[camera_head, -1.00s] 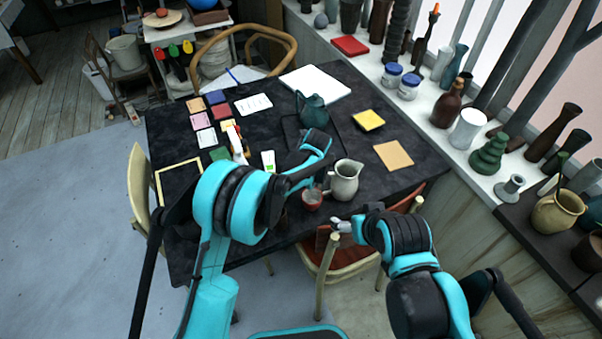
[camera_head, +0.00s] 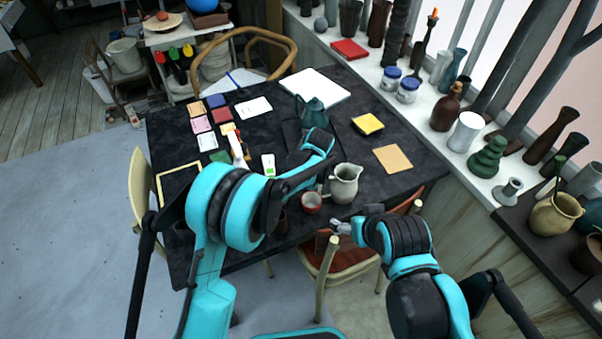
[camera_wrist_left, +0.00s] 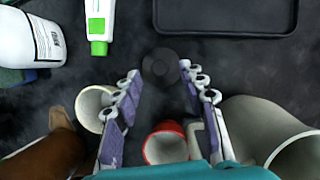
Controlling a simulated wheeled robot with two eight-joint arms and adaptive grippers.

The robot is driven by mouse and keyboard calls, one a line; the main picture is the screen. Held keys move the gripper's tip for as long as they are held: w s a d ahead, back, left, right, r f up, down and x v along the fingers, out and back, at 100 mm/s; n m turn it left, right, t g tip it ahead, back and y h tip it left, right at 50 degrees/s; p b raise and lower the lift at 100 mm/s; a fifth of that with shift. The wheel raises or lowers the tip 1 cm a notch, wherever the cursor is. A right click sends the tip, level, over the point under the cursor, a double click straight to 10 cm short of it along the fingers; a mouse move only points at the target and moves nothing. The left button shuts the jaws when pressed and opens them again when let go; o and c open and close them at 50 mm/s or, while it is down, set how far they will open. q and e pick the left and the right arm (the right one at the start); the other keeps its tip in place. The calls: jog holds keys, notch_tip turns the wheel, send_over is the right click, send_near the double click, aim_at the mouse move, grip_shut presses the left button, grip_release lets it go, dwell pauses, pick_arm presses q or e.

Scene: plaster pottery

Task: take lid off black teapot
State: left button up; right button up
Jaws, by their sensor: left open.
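In the left wrist view a round black piece with a smaller round top (camera_wrist_left: 160,67) lies between the fingertips of my left gripper (camera_wrist_left: 160,72). It looks like the black teapot's lid and knob from above; the body does not stand out from the dark table. The fingers are open on either side, with small gaps to the piece. In the head view my left wrist hides this spot. My right gripper (camera_head: 341,227) hangs by the table's near edge; its finger opening is too small to tell.
A red cup (camera_wrist_left: 165,145), a pale cup (camera_wrist_left: 92,107) and a grey jug (camera_wrist_left: 255,130) stand close around the left fingers. A white tube (camera_wrist_left: 99,20) and black tray (camera_wrist_left: 225,34) lie beyond. A chair (camera_head: 350,262) is near my right gripper.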

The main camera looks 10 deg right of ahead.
pick_arm(q)
jog(key=p+v, duration=0.2)
jog(key=v, duration=0.7)
jog(key=s+a+r+n+t+h, duration=0.1)
jog(key=s+a+r+n, duration=0.55)
jog(key=a+n, duration=0.2)
jog(key=s+a+r+n, duration=0.5)
jog(key=a+r+n, duration=0.25)
jog(key=a, duration=0.25)
jog(key=s+a+f+n+t, duration=0.1)
jog(key=s+a+n, duration=0.3)
jog(key=s+n, duration=0.3)
jog(key=s+a+f+n, duration=0.1)
jog(key=s+a+n, duration=0.4)
jog(key=s+n, duration=0.3)
jog(key=shift+f+n+t, duration=0.35)
jog(key=shift+n+t, duration=0.05)
jog(key=shift+n, duration=0.3)
